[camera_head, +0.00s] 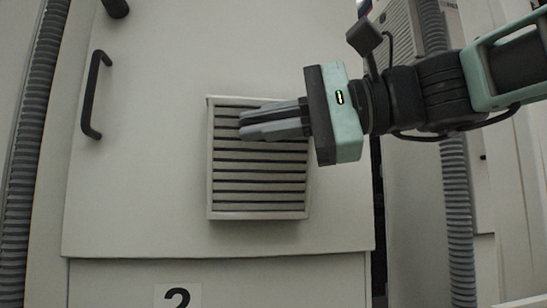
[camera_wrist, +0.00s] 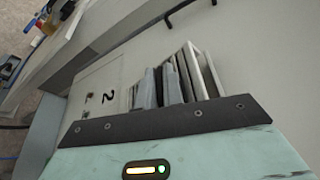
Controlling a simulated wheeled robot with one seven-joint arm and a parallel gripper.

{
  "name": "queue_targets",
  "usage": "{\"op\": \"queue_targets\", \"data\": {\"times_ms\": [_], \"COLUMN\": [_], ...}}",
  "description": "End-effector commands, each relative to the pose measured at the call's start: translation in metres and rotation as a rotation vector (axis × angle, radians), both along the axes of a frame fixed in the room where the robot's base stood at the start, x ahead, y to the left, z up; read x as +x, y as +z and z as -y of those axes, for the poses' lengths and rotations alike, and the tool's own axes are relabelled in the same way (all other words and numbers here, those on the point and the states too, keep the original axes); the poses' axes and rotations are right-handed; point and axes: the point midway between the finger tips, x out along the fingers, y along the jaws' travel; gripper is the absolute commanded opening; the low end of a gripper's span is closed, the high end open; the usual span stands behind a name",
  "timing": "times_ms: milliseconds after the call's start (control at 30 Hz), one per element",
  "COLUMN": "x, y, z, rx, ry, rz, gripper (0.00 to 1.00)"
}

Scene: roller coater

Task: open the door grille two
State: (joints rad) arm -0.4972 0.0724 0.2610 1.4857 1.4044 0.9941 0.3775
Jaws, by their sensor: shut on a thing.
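The louvred grille (camera_head: 258,190) is a pale square frame with dark gaps between horizontal slats, set in a light grey door panel (camera_head: 150,200). It also shows in the wrist view (camera_wrist: 203,72), partly behind my fingers. My gripper (camera_head: 241,126) reaches in from the right, with its fingers over the upper part of the grille. The fingers are close together and shut on the grille; which slat is between them is hard to see. In the wrist view my gripper (camera_wrist: 160,70) shows both grey fingers against the slats. The door panel looks closed in its frame.
A black bar handle (camera_head: 92,95) is on the door's left side. A sign with a 2 (camera_head: 178,296) is on the panel below. Grey corrugated hoses stand at the left (camera_head: 30,150) and right (camera_head: 457,220). Another grille (camera_head: 396,35) is at the back right.

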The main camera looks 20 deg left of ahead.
Motion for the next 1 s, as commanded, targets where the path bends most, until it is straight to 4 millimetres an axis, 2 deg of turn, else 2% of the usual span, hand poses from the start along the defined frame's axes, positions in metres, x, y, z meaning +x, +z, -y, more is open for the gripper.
{"op": "queue_targets", "data": {"times_ms": [33,333,1000], "x": [-0.002,-0.016,-0.033], "y": [-0.012,-0.023,-0.038], "z": [0.002,0.01,0.021], "rx": [0.015,0.093,0.211], "ry": [-0.002,-0.002,-0.002], "rz": [0.024,0.151,0.344], "gripper": [0.0,0.0,0.0]}}
